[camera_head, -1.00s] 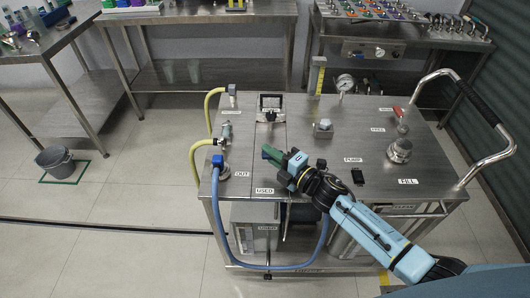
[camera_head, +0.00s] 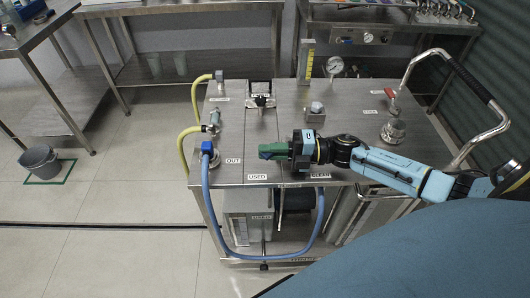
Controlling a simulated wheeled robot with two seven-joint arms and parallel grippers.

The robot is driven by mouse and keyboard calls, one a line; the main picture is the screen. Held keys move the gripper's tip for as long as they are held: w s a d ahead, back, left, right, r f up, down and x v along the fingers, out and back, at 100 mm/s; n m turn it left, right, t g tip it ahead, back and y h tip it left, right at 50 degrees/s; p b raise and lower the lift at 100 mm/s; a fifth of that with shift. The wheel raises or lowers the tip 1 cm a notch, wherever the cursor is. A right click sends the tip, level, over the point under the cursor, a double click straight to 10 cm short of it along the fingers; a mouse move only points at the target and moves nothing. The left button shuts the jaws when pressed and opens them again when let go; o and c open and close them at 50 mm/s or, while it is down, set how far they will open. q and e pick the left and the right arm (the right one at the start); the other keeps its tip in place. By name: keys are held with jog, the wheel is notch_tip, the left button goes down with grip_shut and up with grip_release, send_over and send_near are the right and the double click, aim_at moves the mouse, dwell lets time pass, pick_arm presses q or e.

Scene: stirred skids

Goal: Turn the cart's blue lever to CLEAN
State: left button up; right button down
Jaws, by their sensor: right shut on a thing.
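The steel cart (camera_head: 235,120) stands in the middle of the head view. My right arm reaches in from the right, low over the cart's front half. My right gripper (camera_head: 268,151) has green fingers and is shut on a small dark blue piece at their tips, which looks like the blue lever (camera_head: 265,155). The fingers hide most of it, so its exact angle is unclear. The USED label (camera_head: 257,177) lies just in front of the fingertips. Another label (camera_head: 320,176) sits on the front edge below the gripper body, too small to read surely. My left gripper is out of view.
A blue hose connector (camera_head: 208,148) stands left of the gripper by the OUT label (camera_head: 233,161). A gauge (camera_head: 335,66) and a knob block (camera_head: 315,113) stand behind. A red-handled valve (camera_head: 392,95) is at right. A grey bucket (camera_head: 40,161) is on the floor.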

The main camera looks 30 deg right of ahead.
jog(key=shift+s+d+n+g, duration=0.1)
jog(key=shift+s+n+g, duration=0.1)
jog(key=shift+n+g, duration=0.15)
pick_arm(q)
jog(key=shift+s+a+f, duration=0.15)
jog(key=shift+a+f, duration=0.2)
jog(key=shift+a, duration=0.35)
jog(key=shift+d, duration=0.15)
pick_arm(e)
jog(key=c, duration=1.4)
grip_release()
jog(key=shift+c, duration=0.2)
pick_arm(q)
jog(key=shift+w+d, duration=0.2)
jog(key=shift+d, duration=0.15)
